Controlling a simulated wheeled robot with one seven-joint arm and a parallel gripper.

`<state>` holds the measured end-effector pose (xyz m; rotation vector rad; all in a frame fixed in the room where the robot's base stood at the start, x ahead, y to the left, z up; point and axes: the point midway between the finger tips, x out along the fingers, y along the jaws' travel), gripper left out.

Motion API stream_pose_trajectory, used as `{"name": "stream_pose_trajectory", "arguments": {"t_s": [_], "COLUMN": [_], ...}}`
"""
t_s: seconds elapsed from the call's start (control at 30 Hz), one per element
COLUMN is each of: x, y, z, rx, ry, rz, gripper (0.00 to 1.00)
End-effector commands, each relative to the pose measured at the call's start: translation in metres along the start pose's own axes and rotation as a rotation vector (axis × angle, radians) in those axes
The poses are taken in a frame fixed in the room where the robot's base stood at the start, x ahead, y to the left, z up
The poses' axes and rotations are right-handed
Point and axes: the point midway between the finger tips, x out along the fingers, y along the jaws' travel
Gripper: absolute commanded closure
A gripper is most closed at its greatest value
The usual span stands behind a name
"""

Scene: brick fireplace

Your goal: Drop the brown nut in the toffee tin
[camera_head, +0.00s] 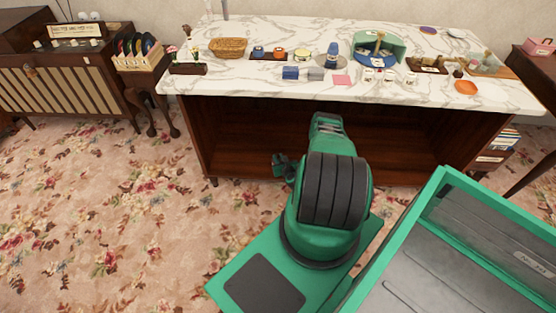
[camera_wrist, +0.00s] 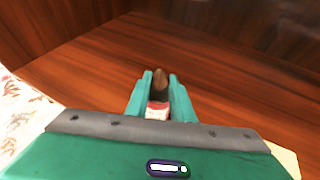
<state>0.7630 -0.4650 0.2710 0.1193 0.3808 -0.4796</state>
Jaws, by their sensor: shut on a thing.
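My gripper (camera_wrist: 161,78) is shut on a brown, rounded thing, which looks like the brown nut (camera_wrist: 161,86). A red and white patch shows just below it between the fingers; I cannot tell what it is. In the head view my gripper (camera_head: 281,164) is low, in front of the counter's dark wooden opening and below the marble top. The nut cannot be made out there. I cannot tell which of the small containers on the counter is the toffee tin.
Flowered carpet (camera_head: 90,210) lies clear at left.

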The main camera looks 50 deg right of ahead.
Motion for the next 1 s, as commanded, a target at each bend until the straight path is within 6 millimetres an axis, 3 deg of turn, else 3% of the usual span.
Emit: {"name": "stream_pose_trajectory", "arguments": {"t_s": [0.33, 0.37, 0.43, 0.47, 1.0], "x": [0.0000, 0.0000, 0.0000, 0.0000, 0.0001], "y": [0.0001, 0.0001, 0.0001, 0.0002, 0.0002], "z": [0.0001, 0.0001, 0.0001, 0.0001, 0.0002], "rx": [0.000, 0.000, 0.000, 0.000, 0.000], "ry": [0.000, 0.000, 0.000, 0.000, 0.000], "rz": [-0.001, -0.001, -0.001, 0.000, 0.000], "gripper": [0.99, 0.76, 0.60, 0.57, 0.57]}}
